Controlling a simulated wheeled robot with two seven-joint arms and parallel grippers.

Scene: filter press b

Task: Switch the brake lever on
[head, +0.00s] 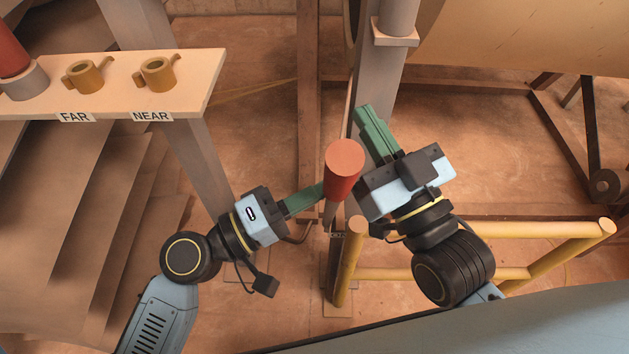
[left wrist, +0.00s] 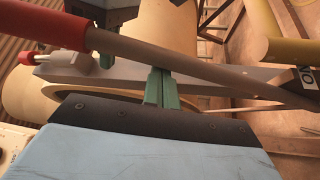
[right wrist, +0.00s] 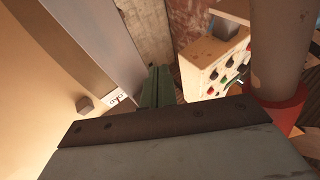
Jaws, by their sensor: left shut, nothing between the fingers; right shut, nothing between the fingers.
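The brake lever has a red grip (head: 344,170), seen nearly end-on in the middle of the head view. In the left wrist view its red grip (left wrist: 60,18) and grey rod (left wrist: 195,70) slant across the top. My left gripper (head: 319,189) is shut and empty, with its fingertips just left of the lever. They show beside the rod in the left wrist view (left wrist: 160,88); I cannot tell whether they touch it. My right gripper (head: 365,112) is shut and empty, on the right side of the lever. Its green fingers show in the right wrist view (right wrist: 156,85).
A yellow rail (head: 440,273) stands right of the lever's foot. A shelf (head: 190,65) at upper left holds two mustard-coloured mugs (head: 86,76) over FAR and NEAR labels. The right wrist view shows a button panel (right wrist: 218,62) and a grey column (right wrist: 277,50). A grey beam (head: 375,90) rises behind.

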